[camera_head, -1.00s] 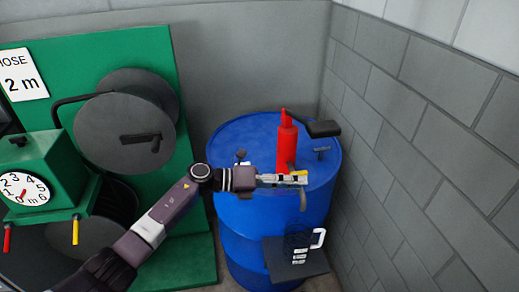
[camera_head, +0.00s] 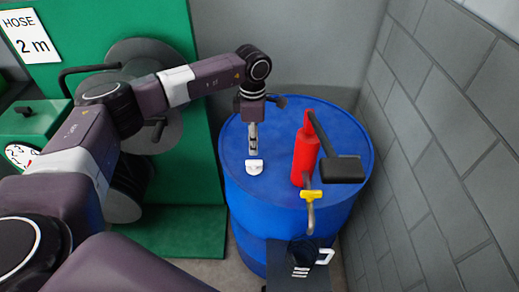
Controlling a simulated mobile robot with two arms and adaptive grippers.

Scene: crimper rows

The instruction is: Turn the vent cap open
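A small white piece, which looks like the vent cap (camera_head: 254,167), sits on the left part of the blue drum's top (camera_head: 283,187). My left gripper (camera_head: 253,153) points down right above it, with its tips at or just over the piece. I cannot tell whether they touch it. The fingers look narrow and close together, but the gap between them is too small to read. My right gripper is not in view.
A red hand pump (camera_head: 304,155) stands on the drum, with a black lever (camera_head: 343,169) and a yellow tap (camera_head: 311,195) on its spout. A black shelf (camera_head: 285,256) holds a jug (camera_head: 302,256). The green hose-reel stand (camera_head: 207,150) is left, the block wall (camera_head: 440,130) right.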

